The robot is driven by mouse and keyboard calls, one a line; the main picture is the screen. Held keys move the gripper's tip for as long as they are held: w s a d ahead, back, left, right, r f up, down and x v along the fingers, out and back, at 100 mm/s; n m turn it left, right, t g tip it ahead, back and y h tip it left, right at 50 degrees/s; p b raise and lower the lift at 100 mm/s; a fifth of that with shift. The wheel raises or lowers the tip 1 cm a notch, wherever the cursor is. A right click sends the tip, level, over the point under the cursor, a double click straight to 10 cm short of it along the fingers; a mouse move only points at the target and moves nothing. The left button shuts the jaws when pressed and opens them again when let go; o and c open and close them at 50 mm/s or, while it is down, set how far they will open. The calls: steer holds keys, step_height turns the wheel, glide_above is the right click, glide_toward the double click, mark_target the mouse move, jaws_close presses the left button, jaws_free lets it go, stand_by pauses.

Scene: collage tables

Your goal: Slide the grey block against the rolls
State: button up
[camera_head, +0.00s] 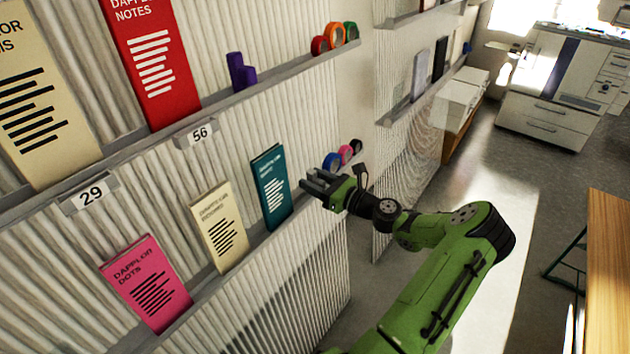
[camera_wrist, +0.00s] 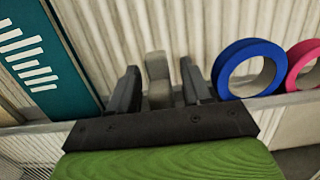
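The grey block (camera_wrist: 158,68), a stepped pale piece, stands on the lower shelf between the fingers of my gripper (camera_wrist: 160,82). The fingers are apart, with a visible gap on the block's right side. A blue roll (camera_wrist: 245,68) stands just right of the right finger, and a pink roll (camera_wrist: 303,64) is beyond it. In the head view my gripper (camera_head: 319,183) is at the lower shelf, left of the blue roll (camera_head: 332,162), the pink roll (camera_head: 346,154) and a black roll (camera_head: 356,146). I cannot make out the block there.
A teal book (camera_head: 271,187) stands on the shelf close to the left of my gripper. Cream (camera_head: 220,226) and pink (camera_head: 147,283) books stand farther left. The upper shelf (camera_head: 255,103) runs above, with a purple block (camera_head: 240,72) and more rolls.

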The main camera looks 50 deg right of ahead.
steer(key=s+d+p, duration=0.1)
steer(key=s+p, duration=0.2)
steer(key=s, duration=1.2)
steer(key=shift+s+d, duration=0.15)
steer(key=shift+s, duration=0.2)
